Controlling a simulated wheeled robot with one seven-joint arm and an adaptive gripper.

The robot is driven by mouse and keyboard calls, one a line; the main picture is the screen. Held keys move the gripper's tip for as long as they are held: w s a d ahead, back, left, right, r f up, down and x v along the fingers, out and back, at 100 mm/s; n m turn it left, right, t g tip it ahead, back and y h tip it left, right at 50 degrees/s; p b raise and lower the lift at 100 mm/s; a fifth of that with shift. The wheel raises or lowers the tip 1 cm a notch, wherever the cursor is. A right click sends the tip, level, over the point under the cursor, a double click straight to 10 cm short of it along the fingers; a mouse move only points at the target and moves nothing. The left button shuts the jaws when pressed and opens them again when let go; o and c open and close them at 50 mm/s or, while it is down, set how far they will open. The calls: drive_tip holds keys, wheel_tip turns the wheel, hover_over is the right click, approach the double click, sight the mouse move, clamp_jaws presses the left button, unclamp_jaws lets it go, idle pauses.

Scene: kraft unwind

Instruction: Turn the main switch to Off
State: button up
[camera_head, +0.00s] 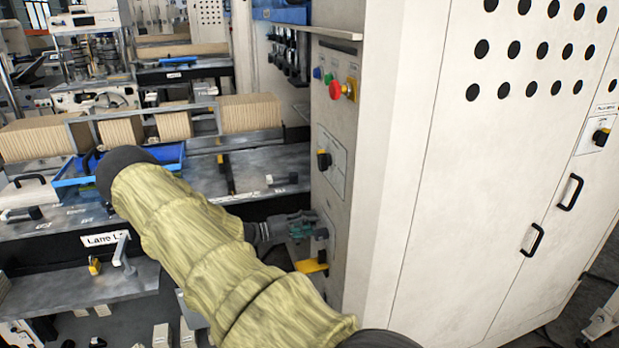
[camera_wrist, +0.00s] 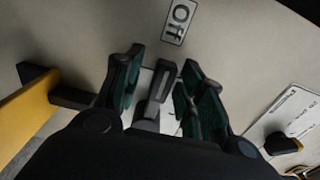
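A dark grey switch handle (camera_wrist: 161,80) stands on a pale plate on the cabinet's panel. An "Off" label (camera_wrist: 180,21) is just above it in the wrist view. My gripper (camera_wrist: 160,84) has its green-padded fingers on both sides of the handle, with narrow gaps showing, so it looks open around it. Whether a finger touches it is hard to tell. In the head view my gripper (camera_head: 308,226) is at the lower part of the cabinet's narrow side; the handle is hidden there by the fingers.
A yellow part (camera_head: 312,267) juts out just below my gripper; it also shows in the wrist view (camera_wrist: 28,112). Above are a black knob (camera_head: 323,160) and a red button (camera_head: 336,90). A steel bench (camera_head: 265,165) lies left of the cabinet (camera_head: 440,170).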

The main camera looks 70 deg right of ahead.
drive_tip(key=shift+a, duration=0.1)
drive_tip(key=v, duration=1.1)
drive_tip(key=shift+w+a, duration=0.2)
drive_tip(key=shift+w, duration=0.2)
